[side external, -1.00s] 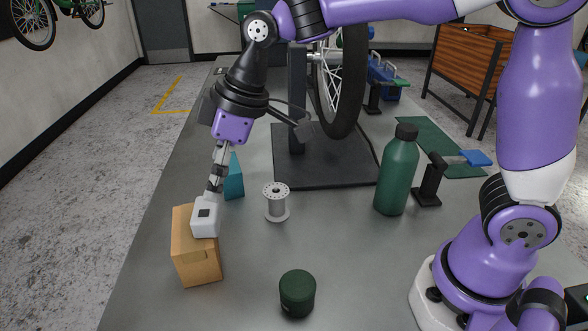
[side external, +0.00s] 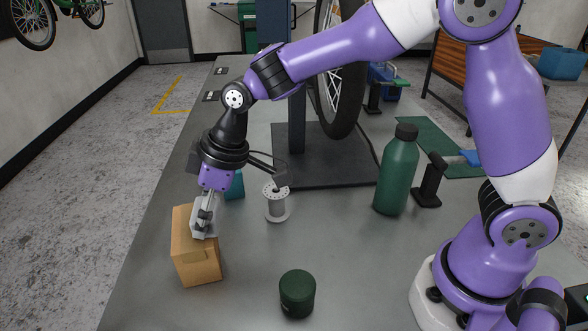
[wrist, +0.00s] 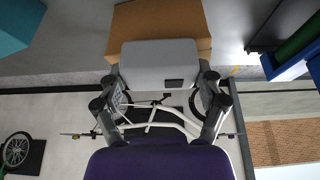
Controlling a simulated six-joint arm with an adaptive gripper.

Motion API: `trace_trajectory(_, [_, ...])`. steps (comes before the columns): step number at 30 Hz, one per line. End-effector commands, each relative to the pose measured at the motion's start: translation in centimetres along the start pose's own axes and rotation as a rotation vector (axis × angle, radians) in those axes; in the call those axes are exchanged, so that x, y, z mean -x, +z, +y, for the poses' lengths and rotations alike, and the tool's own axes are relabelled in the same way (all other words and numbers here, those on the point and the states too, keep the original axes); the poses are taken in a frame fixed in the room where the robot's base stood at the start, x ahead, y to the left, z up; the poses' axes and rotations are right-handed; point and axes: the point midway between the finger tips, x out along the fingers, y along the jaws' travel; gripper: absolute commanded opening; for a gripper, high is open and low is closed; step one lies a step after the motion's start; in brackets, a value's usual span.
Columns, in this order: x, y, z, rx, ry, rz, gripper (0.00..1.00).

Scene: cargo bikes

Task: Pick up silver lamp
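The silver lamp (side external: 197,230) is a small light grey block lying on top of the cardboard box. In the wrist view the lamp (wrist: 160,66) shows a rounded body with a small dark rectangle. My gripper (side external: 204,224) is down at the lamp, pointing downward, with one finger partly covering it in the side view. In the wrist view my gripper (wrist: 160,76) has one finger at each side of the lamp. The fingers are spread about the lamp's width apart; firm contact is not clear. The lamp still rests at the box.
The cardboard box (side external: 197,262) stands under the lamp. A teal block (side external: 235,186) is just behind, and a silver spool (side external: 276,205) stands to the right. A dark green jar (side external: 297,293) and a green bottle (side external: 397,172) stand further right.

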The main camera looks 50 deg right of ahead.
Motion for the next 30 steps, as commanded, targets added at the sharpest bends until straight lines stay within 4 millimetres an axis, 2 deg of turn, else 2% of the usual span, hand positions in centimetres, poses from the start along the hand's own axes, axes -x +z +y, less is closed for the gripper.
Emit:
trace_trajectory(4, [0.0, 0.1, 0.0, -0.001, -0.001, -0.003, 0.36])
trace_trajectory(5, [-0.1, 0.1, 0.0, -0.001, -0.001, -0.003, 0.29])
trace_trajectory(13, [0.3, -0.1, 0.0, -0.001, -0.001, -0.002, 0.29])
trace_trajectory(17, [1.4, -0.6, 0.0, 0.000, 0.001, 0.001, 0.29])
trace_trajectory(21, [3.7, -1.6, 0.1, 0.000, 0.002, 0.004, 0.29])
trace_trajectory(30, [7.9, -2.0, -6.7, 0.007, -0.002, 0.003, 0.29])
